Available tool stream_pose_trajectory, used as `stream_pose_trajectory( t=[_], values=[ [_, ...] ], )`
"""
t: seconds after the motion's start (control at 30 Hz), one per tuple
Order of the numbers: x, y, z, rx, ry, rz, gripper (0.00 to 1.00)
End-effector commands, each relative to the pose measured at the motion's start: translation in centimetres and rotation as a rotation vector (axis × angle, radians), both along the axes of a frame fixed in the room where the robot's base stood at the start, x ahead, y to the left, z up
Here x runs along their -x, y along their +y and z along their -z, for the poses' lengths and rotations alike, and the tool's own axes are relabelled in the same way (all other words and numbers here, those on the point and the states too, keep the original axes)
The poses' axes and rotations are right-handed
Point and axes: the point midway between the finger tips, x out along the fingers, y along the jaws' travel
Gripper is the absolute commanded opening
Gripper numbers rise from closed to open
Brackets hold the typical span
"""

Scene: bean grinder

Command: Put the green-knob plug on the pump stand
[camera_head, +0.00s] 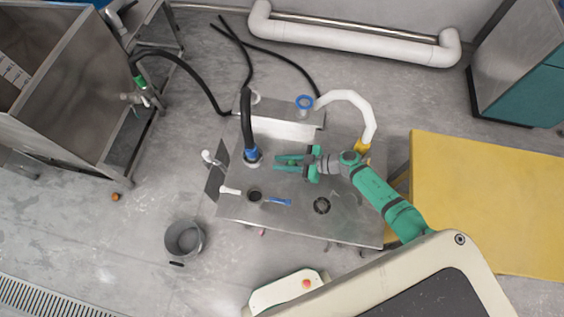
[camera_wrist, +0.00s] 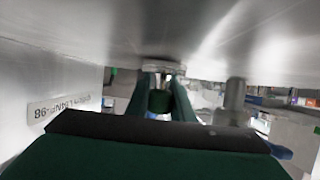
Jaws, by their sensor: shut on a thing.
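My gripper (camera_head: 277,163) reaches left over the steel stand (camera_head: 340,208), just right of the blue-collared black hose (camera_head: 252,156). In the wrist view its two green fingers (camera_wrist: 160,96) are shut on a dark green knob (camera_wrist: 158,101) with a silver metal part (camera_wrist: 163,66) beyond it. This looks like the green-knob plug. The wrist view appears upside down, with the steel surface (camera_wrist: 190,28) along its top. The metal part is at or very near that surface; I cannot tell whether it is seated. In the head view the plug is too small or hidden to make out.
A raised steel box with a blue handwheel (camera_head: 304,102) stands at the stand's back. A white pipe (camera_head: 352,97) curves down to a yellow fitting (camera_head: 363,146). A blue-handled valve (camera_head: 277,201) lies in front. A yellow table (camera_head: 490,205) is right; a grey bucket (camera_head: 184,238) stands on the floor.

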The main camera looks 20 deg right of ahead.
Motion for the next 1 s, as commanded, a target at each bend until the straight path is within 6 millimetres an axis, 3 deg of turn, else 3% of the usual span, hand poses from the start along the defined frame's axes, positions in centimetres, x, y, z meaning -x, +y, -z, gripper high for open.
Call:
stream_pose_trajectory(
  t=[0.17,0.2,0.27,0.6,1.0],
  values=[
    [0.0,0.0,0.2,0.0,0.0,0.0,0.0],
    [0.0,0.0,0.2,0.0,0.0,0.0,0.28],
    [0.0,0.0,0.2,0.0,0.0,0.0,0.4],
    [0.0,0.0,-0.1,-0.001,-0.001,0.001,0.4],
    [2.9,-4.3,-2.2,0.002,0.001,0.0,0.4]
  ],
)
